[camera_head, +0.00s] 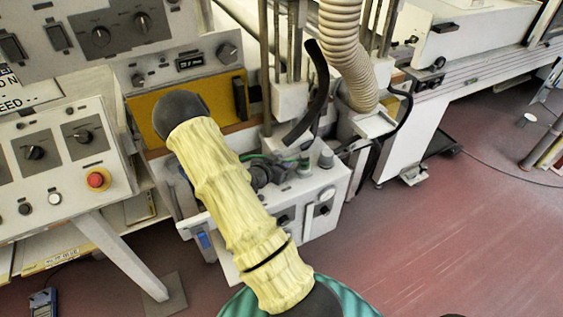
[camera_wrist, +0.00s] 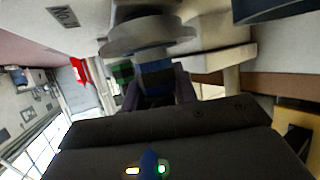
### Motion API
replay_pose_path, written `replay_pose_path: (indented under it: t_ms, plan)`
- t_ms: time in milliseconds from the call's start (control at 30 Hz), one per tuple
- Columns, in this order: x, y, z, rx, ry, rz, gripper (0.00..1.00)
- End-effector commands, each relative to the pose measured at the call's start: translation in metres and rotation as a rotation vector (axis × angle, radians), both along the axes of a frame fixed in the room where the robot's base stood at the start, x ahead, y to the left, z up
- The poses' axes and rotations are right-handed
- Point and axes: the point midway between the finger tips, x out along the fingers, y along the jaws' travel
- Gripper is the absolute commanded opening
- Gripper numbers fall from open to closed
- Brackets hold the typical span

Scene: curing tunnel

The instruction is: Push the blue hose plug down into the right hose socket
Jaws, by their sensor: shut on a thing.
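In the wrist view, my gripper (camera_wrist: 158,82) is shut on the blue hose plug (camera_wrist: 155,58), which shows as a short blue piece between the dark fingers. A round grey disc-shaped part (camera_wrist: 148,33) lies just beyond the plug, close against it. I cannot tell whether the two touch, or whether the disc belongs to the plug or to a socket. I cannot clearly identify the right hose socket in either view.
A white machine box (camera_head: 325,195) with knobs and fittings stands behind my arm. A ribbed beige hose (camera_head: 342,45) and a black hose (camera_head: 312,95) hang above it. A control panel (camera_head: 70,165) with a red button is at left. Open red floor (camera_head: 440,240) lies at right.

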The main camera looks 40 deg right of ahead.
Motion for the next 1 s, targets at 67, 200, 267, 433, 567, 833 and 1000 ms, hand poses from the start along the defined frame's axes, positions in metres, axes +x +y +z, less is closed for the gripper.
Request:
replay_pose_path:
  t_ms: [67, 200, 267, 433, 567, 833, 1000]
  plan:
    - [0.0, -0.0001, -0.0011, 0.0, 0.0, 0.0, 0.01]
    - [0.0, -0.0001, -0.0022, 0.0, 0.0, 0.0, 0.01]
    - [0.0, -0.0001, -0.0026, 0.0, 0.0, 0.0, 0.01]
    - [0.0, -0.0001, -0.004, 0.0, 0.0, 0.0, 0.01]
    - [0.0, 0.0, -0.0051, 0.0, 0.0, 0.0, 0.01]
    - [-0.0001, 0.0001, -0.0057, 0.001, 0.0, 0.0, 0.01]
    - [-0.0002, 0.0002, -0.006, 0.001, 0.001, 0.0, 0.37]
